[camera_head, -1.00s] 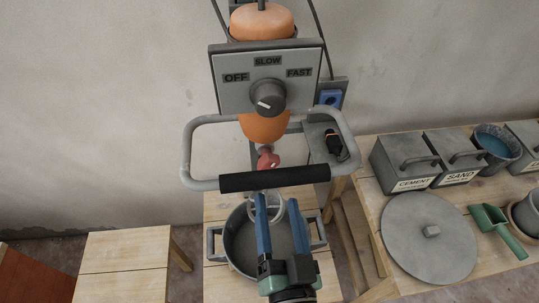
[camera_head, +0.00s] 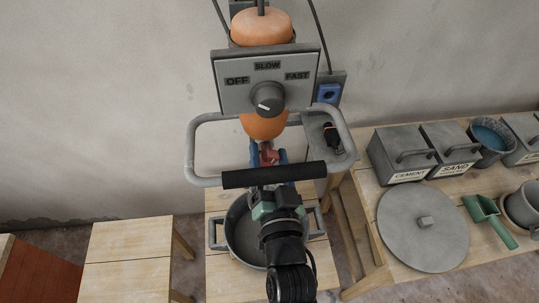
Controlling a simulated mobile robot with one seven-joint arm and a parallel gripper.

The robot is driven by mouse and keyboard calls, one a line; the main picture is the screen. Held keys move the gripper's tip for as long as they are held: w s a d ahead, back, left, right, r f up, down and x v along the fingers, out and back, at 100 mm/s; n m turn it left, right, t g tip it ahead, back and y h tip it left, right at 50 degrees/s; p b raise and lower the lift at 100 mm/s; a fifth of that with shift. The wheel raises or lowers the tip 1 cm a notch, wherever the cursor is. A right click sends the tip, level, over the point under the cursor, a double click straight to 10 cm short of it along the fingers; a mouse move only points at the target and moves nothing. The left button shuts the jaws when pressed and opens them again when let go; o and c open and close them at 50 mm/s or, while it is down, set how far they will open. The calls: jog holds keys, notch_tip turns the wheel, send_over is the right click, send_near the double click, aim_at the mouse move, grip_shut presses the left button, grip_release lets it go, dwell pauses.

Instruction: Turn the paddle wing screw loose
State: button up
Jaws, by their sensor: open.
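The red paddle wing screw (camera_head: 268,155) sits on the mixer shaft just under the orange motor housing (camera_head: 265,125). My gripper (camera_head: 268,152) reaches up under the black handlebar grip, with its two blue fingers open on either side of the screw. Whether the fingers touch the screw cannot be told. The paddle below is hidden behind my gripper and arm. The mixer's control box (camera_head: 266,80) has a knob (camera_head: 267,99) between OFF, SLOW and FAST labels.
The handlebar (camera_head: 200,125) with its black grip (camera_head: 240,178) crosses just in front of my gripper. A grey bucket (camera_head: 235,235) stands below. Cement (camera_head: 402,158) and sand (camera_head: 452,150) boxes, a round lid (camera_head: 423,240) and a green scoop (camera_head: 490,222) are at right. The left stool (camera_head: 125,250) is bare.

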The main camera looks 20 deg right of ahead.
grip_shut()
jog(key=shift+n, duration=0.4)
jog(key=n+b, duration=0.1)
jog(key=n, duration=0.3)
jog(key=shift+a, duration=0.2)
jog(key=shift+n+b, duration=0.3)
jog(key=shift+n, duration=1)
grip_release()
